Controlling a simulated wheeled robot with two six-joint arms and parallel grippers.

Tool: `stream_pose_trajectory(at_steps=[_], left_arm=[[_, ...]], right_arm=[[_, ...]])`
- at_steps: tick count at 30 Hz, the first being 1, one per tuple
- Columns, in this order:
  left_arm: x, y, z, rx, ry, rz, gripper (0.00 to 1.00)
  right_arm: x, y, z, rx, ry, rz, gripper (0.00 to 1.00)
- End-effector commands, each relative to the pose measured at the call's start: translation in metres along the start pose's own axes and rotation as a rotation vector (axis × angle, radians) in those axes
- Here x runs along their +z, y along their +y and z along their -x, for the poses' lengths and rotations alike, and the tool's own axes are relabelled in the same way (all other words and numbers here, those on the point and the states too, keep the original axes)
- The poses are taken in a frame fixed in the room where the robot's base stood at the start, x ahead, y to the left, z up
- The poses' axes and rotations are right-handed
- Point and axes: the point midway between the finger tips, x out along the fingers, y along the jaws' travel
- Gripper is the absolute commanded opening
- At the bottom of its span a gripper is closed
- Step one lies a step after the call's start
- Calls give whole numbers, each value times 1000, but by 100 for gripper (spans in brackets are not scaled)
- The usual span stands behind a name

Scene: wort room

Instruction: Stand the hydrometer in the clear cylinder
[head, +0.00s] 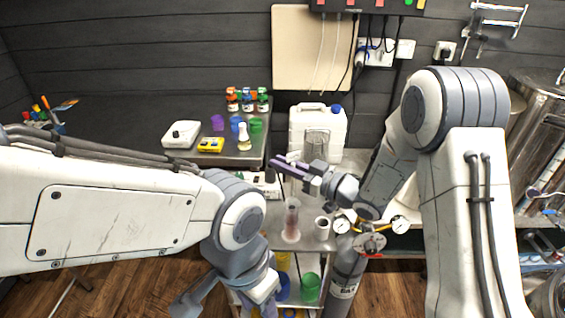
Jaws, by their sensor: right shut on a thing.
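My right gripper (288,167) has its purple fingers closed and pointing left, above the narrow bench. It is shut on a thin thing, taken to be the hydrometer, which is too small and faint to make out at the fingers. The clear cylinder (291,219) stands upright on the bench just below the fingers, with a pinkish tint inside. I cannot tell whether any part of the hydrometer is inside it. My left arm reaches in from the left and bends downward; its fingertips are not seen.
A white cup-like object (322,228) stands right of the cylinder. A gas bottle (345,277) with gauges stands at the bench's right. A white jug (330,128) is behind my right gripper. The dark counter (120,120) at left holds a scale (181,134) and small bottles.

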Motion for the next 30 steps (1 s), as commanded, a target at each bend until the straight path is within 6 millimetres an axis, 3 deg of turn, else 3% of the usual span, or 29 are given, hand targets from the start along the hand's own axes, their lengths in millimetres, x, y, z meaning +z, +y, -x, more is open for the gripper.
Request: stream_pose_trajectory(at_steps=[18, 30], left_arm=[[2, -3, -40, 0, 0, 0, 50], [2, -3, -44, 0, 0, 0, 50]], right_arm=[[46, 0, 0, 0, 0, 1, 0], [52, 0, 0, 0, 0, 1, 0]])
